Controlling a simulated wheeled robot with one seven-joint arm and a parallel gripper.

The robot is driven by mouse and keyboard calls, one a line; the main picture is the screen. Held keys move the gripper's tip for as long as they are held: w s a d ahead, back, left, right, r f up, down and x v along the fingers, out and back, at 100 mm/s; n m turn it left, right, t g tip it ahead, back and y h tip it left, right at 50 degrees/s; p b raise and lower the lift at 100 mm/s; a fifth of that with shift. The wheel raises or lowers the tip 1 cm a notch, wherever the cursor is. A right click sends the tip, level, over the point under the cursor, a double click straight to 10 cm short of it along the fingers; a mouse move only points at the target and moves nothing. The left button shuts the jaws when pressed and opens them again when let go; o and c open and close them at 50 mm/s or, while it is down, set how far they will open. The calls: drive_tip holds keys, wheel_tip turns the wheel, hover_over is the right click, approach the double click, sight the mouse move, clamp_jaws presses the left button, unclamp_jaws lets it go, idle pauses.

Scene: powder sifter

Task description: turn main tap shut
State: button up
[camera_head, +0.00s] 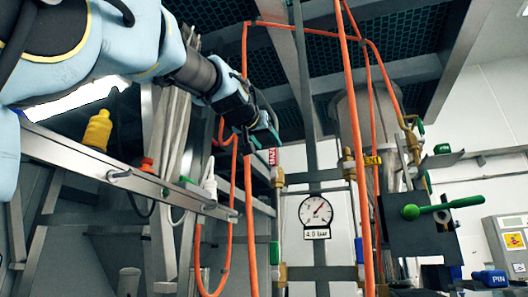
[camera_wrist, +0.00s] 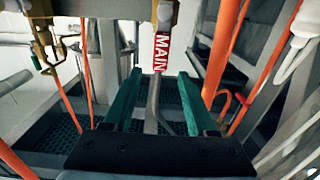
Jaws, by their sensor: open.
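The main tap shows as a red piece lettered MAIN (camera_head: 273,157), standing upright above a brass fitting (camera_head: 277,177) on a vertical pipe in the head view. In the wrist view the red MAIN piece (camera_wrist: 163,50) is at upper centre, with a grey pipe running down from it. My gripper (camera_head: 268,139) is just above the red piece in the head view. In the wrist view its two green fingers (camera_wrist: 159,75) are spread apart, with the end of the red piece near the gap between their tips. I cannot tell whether they touch it. Nothing is gripped.
A gauge (camera_head: 315,211) with a 4.0 bar plate is right of the pipe. Orange hoses (camera_head: 357,130) hang close on both sides.

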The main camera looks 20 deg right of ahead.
sight(272, 149)
drive_tip(key=shift+p+x, duration=1.8)
drive_tip(key=shift+x, duration=1.1)
drive_tip(key=shift+c, duration=0.4)
drive_tip(key=shift+s, duration=0.1)
clamp_jaws()
